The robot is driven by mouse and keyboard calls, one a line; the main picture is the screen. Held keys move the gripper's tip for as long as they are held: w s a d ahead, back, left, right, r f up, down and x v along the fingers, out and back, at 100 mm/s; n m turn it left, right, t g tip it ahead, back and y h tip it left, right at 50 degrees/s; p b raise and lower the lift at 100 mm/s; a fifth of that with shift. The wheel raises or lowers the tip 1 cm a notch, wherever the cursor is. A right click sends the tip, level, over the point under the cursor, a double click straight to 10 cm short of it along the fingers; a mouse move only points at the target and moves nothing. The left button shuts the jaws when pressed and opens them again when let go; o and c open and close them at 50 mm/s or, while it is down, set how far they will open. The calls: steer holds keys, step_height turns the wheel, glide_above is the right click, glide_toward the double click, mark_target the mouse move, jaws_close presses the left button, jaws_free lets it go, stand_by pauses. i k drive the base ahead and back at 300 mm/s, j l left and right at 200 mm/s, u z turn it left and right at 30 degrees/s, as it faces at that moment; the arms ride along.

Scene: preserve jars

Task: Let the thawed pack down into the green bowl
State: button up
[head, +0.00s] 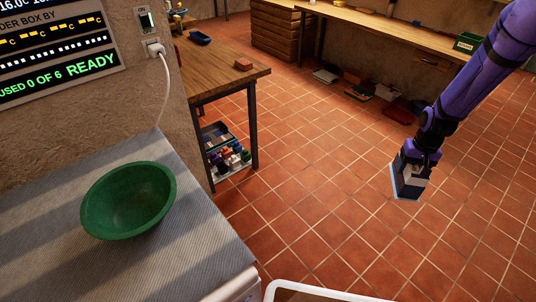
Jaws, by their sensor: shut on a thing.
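The green bowl (125,205) stands upright on a grey striped cloth (55,260) at the left. The inside that I can see is empty. My gripper (411,172) hangs at the right, over the tiled floor and well away from the bowl. It is shut on a small dark pack (405,188) with pale blue edges, which hangs below the fingers. The pack is small in view, and I cannot tell whether it is thawed.
A wall panel (55,45) reads "READY" at the upper left, beside a socket with a white cable (162,80). A wooden table (225,70) stands behind the bowl's counter. A white-rimmed surface (320,291) shows at the bottom. Open floor (330,190) lies between bowl and gripper.

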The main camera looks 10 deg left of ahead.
mark_target(135, 216)
steer(key=i+l+u, duration=0.1)
steer(key=i, duration=0.2)
steer(key=i+l+u, duration=0.1)
steer(key=i, duration=0.25)
steer(key=i+l+u, duration=0.15)
steer(key=l+u, duration=0.15)
steer(key=u, duration=0.15)
steer(key=i+l+u, duration=0.1)
steer(key=l+u, duration=0.4)
steer(key=u, duration=0.25)
steer(key=l+u, duration=0.15)
steer(key=u, duration=0.15)
steer(key=j+u, duration=0.1)
steer(key=j, duration=0.45)
steer(key=k+j, duration=0.1)
steer(key=j, duration=0.4)
steer(key=u, duration=0.05)
